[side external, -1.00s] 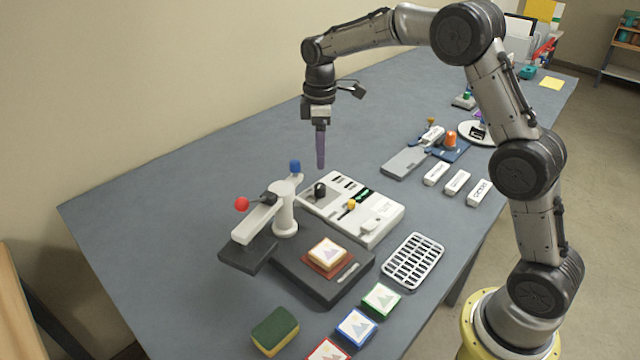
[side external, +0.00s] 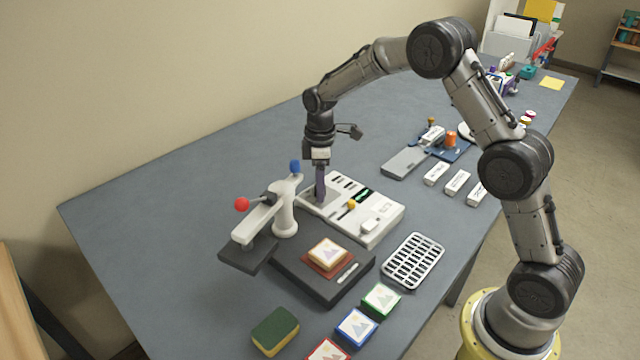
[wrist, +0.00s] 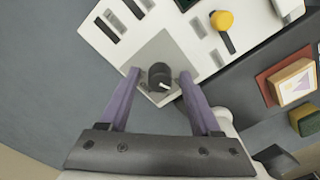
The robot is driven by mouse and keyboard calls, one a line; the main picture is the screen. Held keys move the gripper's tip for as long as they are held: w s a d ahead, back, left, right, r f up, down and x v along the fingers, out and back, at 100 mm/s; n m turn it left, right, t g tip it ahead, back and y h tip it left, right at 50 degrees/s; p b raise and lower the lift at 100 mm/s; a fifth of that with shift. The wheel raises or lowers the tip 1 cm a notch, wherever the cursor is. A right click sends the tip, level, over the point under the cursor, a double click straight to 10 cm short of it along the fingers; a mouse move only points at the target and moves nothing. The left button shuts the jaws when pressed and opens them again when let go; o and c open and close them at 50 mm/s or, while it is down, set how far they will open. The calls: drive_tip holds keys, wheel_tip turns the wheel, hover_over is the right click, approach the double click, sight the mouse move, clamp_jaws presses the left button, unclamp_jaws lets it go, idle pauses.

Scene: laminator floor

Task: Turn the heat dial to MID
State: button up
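The heat dial seems to be the black round knob (wrist: 160,75) on a grey plate at one corner of the white control panel (side external: 382,228). A short white mark on the knob points toward the lower right in the wrist view. No MID label is readable. My gripper (wrist: 159,72) is open, its two purple fingers on either side of the knob, with a visible gap on each side. In the side view my gripper (side external: 320,198) points straight down at the panel and hides the knob.
A yellow-knobbed lever (side external: 351,204) sits on the panel near the dial. A press arm with a red ball (side external: 242,204) and blue knob (side external: 295,166) stands close at the left. A dark platen (side external: 310,285) holds a picture card.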

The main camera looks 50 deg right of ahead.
clamp_jaws()
drive_tip(key=shift+m, duration=0.3)
drive_tip(key=m, duration=0.4)
drive_tip(key=shift+r, duration=0.1)
drive_tip(key=m, duration=0.5)
drive_tip(key=shift+m, duration=0.4)
drive_tip(key=m, duration=0.9)
drive_tip(key=shift+m, duration=0.3)
